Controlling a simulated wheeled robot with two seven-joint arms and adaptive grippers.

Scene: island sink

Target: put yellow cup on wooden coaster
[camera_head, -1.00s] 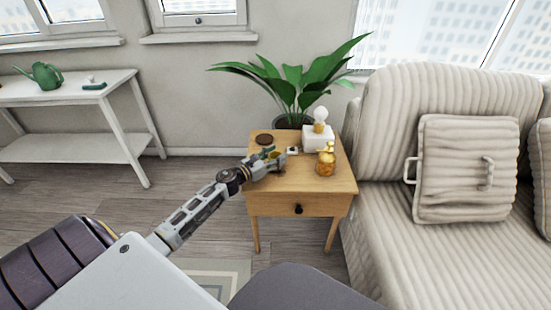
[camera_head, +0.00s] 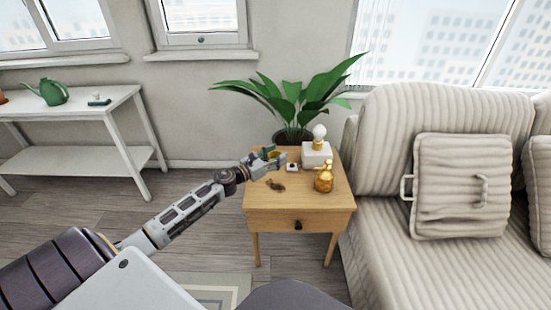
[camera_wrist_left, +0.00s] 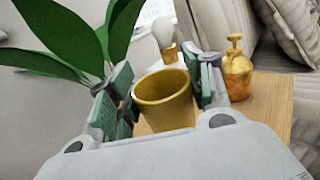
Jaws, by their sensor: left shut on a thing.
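My left gripper (camera_head: 270,157) is over the back left part of the wooden side table (camera_head: 300,213). It is shut on the yellow cup (camera_head: 273,154). In the left wrist view the cup (camera_wrist_left: 163,105) sits upright between the green finger pads, its open rim facing up. The wooden coaster, a dark round disc in the earlier head view, is hidden now behind the gripper and cup. I cannot tell the gap between the cup and the tabletop. My right gripper is not in view.
A gold bottle (camera_head: 324,178), a white lamp (camera_head: 317,153) and a small white object (camera_head: 292,167) stand on the table. A small dark brown item (camera_head: 275,185) lies nearer the front. A leafy plant (camera_head: 290,100) rises behind; the sofa (camera_head: 390,180) is right.

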